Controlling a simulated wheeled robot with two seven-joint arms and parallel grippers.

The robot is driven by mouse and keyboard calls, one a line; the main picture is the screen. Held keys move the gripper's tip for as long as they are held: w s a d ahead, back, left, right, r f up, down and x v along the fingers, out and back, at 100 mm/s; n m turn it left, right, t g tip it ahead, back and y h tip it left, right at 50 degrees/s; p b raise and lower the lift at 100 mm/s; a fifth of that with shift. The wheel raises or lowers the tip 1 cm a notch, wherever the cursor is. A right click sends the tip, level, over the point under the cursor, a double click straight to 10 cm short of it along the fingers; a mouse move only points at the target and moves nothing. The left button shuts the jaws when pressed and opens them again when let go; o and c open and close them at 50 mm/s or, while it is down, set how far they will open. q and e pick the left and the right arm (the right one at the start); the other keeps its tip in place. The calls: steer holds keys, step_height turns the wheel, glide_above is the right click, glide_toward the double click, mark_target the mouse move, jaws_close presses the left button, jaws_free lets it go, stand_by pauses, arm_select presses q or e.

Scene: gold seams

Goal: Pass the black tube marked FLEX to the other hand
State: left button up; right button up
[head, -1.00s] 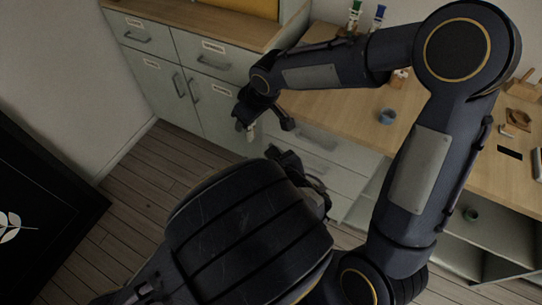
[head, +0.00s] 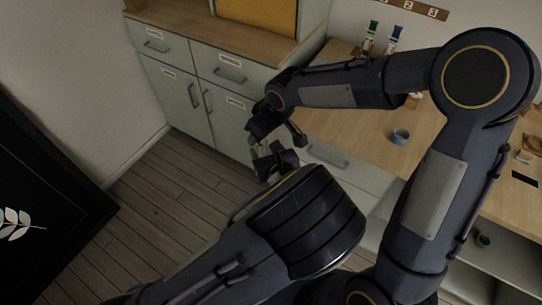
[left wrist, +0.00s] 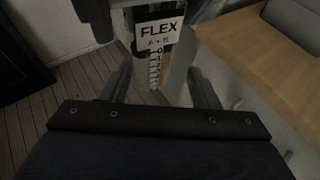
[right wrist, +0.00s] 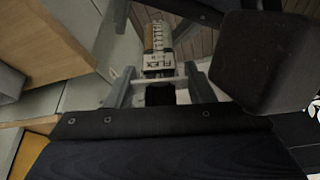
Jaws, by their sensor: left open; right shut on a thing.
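The tube marked FLEX, with a white label, shows in the left wrist view (left wrist: 154,66) and in the right wrist view (right wrist: 158,38). My right gripper (right wrist: 160,84) is shut on its dark end. My left gripper (left wrist: 160,80) is open, and its fingers stand on either side of the tube's line without visibly closing on it. In the head view, my left gripper (head: 274,163) is just below my right gripper (head: 258,138). The tube is mostly hidden between them there.
Labelled grey cabinets (head: 180,90) stand behind the grippers. A dark panel with a leaf pattern (head: 45,215) is at left. Floor (head: 150,205) is free between.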

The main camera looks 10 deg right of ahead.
arm_select(q)
steer(key=shift+w, duration=0.2)
steer(key=c, duration=1)
arm_select(e)
steer(key=shift+a, duration=0.1)
arm_select(q)
steer(key=shift+c, duration=0.4)
arm_select(e)
steer(key=o, duration=0.8)
steer(key=shift+o, duration=1.2)
